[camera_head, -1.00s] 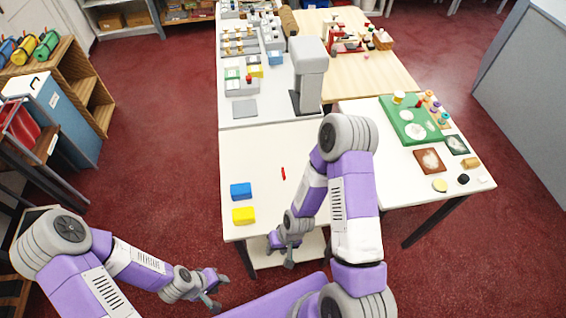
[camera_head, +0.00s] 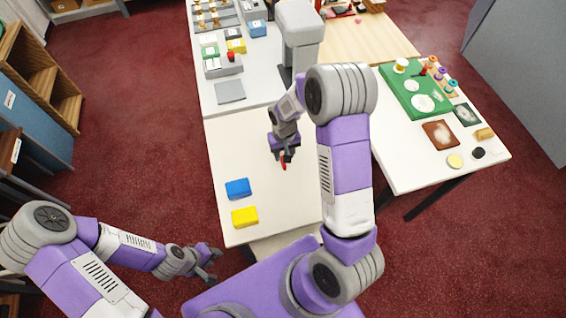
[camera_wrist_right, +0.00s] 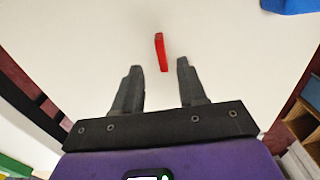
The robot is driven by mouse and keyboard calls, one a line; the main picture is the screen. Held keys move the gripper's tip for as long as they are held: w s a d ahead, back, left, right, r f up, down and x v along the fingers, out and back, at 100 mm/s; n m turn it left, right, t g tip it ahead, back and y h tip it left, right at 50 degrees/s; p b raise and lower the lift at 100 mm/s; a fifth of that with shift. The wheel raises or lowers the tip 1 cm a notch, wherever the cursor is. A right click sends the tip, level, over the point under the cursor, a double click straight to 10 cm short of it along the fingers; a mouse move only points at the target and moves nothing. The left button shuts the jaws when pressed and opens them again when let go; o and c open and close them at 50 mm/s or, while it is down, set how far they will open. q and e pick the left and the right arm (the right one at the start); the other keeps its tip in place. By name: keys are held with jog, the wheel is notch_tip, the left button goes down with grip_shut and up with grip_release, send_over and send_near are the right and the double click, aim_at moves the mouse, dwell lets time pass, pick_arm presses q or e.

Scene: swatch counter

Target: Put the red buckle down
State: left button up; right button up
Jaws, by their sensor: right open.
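The red buckle (camera_head: 283,164), a small narrow red bar, lies on the white table (camera_head: 235,145). It also shows in the right wrist view (camera_wrist_right: 161,50), just ahead of the fingertips and roughly in line with the gap between them. My right gripper (camera_head: 286,155) is over the table at the buckle, partly covering it in the head view. In the wrist view the right gripper (camera_wrist_right: 159,76) has its fingers apart with nothing held between them. My left gripper (camera_head: 213,265) is open and empty, off the table's left front side.
A blue block (camera_head: 238,188) and a yellow block (camera_head: 245,216) lie near the table's left front. A grey pad (camera_head: 230,92) and small boxes are farther back. A green mat (camera_head: 405,80) and small items are on the right table. The white surface around the buckle is clear.

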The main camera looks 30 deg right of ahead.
notch_tip(320, 180, down, 4)
jog(key=shift+a+r, duration=0.15)
jog(key=shift+w, duration=0.1)
grip_shut()
